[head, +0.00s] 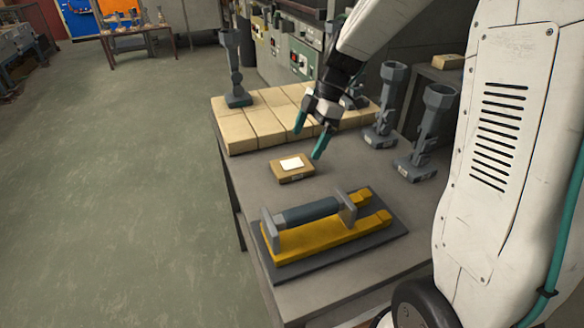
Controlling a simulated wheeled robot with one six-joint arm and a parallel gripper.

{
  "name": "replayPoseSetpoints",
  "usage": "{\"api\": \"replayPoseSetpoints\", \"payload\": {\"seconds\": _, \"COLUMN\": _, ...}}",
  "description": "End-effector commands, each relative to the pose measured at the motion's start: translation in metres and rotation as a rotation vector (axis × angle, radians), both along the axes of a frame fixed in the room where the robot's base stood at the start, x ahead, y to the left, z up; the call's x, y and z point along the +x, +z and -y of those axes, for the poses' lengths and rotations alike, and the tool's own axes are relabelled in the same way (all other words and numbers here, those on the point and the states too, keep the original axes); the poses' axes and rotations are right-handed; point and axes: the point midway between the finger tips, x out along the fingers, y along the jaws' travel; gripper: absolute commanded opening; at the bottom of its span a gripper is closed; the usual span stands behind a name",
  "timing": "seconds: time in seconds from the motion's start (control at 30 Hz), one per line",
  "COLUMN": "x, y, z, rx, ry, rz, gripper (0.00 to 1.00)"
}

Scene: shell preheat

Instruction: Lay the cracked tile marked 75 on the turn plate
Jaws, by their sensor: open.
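My gripper (309,142) has teal fingers, spread apart and empty. It hangs above the workbench, just above and to the right of a small tan block (278,171) with a white patch on top. The block lies flat on the bench; small marks on its sides are too small to read. I cannot tell a crack or the number 75 on anything. I cannot make out for certain which thing is the turn plate.
A yellow cradle (322,243) with a grey roller sits on a dark base plate (371,240) in front. Pale bricks (240,136) lie behind, bearing a grey stand (236,85). Two grey stands (383,110) (428,135) are right. Bare bench (243,183) shows around the block.

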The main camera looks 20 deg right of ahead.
Motion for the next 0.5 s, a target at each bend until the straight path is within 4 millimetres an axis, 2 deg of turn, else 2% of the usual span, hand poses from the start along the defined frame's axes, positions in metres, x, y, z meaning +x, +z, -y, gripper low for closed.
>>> {"api": "replayPoseSetpoints", "payload": {"seconds": 0.27, "x": 0.002, "y": -0.028, "z": -0.013, "rx": 0.003, "ry": 0.014, "rz": 0.002, "gripper": 0.96}}
{"api": "replayPoseSetpoints", "payload": {"seconds": 0.5, "x": 0.005, "y": -0.058, "z": -0.031, "rx": 0.002, "ry": 0.014, "rz": 0.001, "gripper": 0.96}}
